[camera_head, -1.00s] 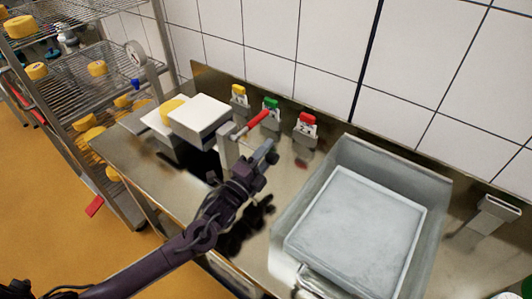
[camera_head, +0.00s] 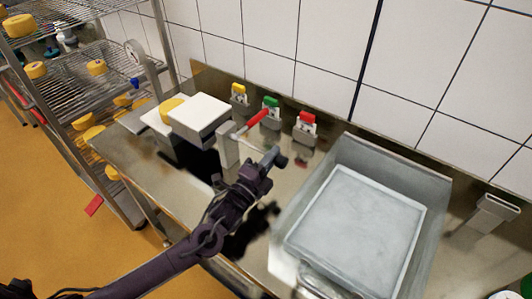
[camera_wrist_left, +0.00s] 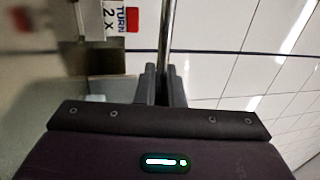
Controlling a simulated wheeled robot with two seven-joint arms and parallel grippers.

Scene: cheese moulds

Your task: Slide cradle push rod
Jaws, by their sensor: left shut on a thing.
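My left gripper (camera_head: 266,162) is over the steel counter, just right of a pale upright post (camera_head: 228,150) with a red-handled lever (camera_head: 251,122). In the left wrist view its fingers (camera_wrist_left: 164,75) are closed around a shiny metal rod (camera_wrist_left: 167,28), which I take for the push rod. Most of the rod is hidden by the fingers and wrist in the head view. A white block (camera_head: 200,113) stands left of the post, with a yellow cheese (camera_head: 171,106) beside it. My right gripper is in neither current view.
Yellow (camera_head: 239,91), green (camera_head: 271,104) and red (camera_head: 306,122) tagged holders line the back of the counter. A wire rack (camera_head: 95,70) with cheeses stands left.

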